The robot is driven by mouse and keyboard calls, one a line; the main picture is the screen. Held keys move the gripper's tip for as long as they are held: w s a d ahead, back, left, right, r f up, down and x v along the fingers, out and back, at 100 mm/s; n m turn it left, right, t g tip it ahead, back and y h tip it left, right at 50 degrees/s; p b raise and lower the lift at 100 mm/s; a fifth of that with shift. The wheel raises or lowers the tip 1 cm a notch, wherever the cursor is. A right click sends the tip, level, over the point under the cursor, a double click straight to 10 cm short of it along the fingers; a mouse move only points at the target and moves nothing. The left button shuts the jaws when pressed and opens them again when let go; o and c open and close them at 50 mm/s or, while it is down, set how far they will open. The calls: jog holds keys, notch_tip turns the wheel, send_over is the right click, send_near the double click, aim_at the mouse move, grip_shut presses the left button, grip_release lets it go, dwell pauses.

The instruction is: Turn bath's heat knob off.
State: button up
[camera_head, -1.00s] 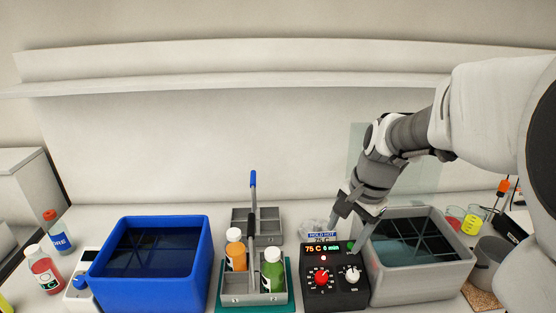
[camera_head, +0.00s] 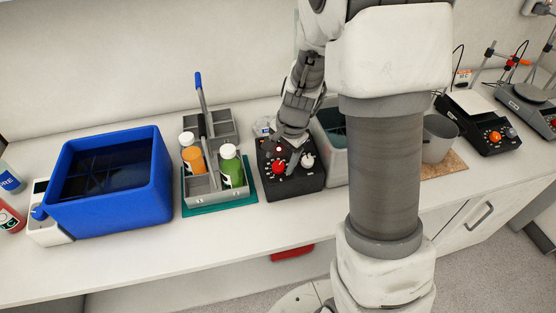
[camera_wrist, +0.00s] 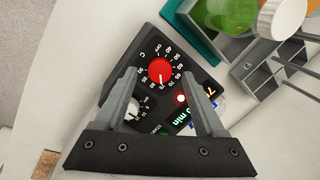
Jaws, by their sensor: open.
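The red knob also shows in the head view (camera_head: 279,168). A white knob (camera_wrist: 133,111) with a minute scale sits beside it. My gripper (camera_wrist: 159,76) is open, its two fingers pointing at the box with the red knob between them in the wrist view. Whether they touch the knob cannot be told. A red lamp (camera_wrist: 181,98) is lit.
Left of the box, a grey caddy (camera_head: 203,187) with orange and green bottles stands on a teal mat (camera_head: 188,212). A blue bath (camera_head: 160,180) is farther left. A grey beaker (camera_head: 437,140) and hotplates are to the right. Bare counter lies in front.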

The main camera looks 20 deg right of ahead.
aim_at(278, 167)
jog(key=shift+x, duration=1.15)
grip_shut()
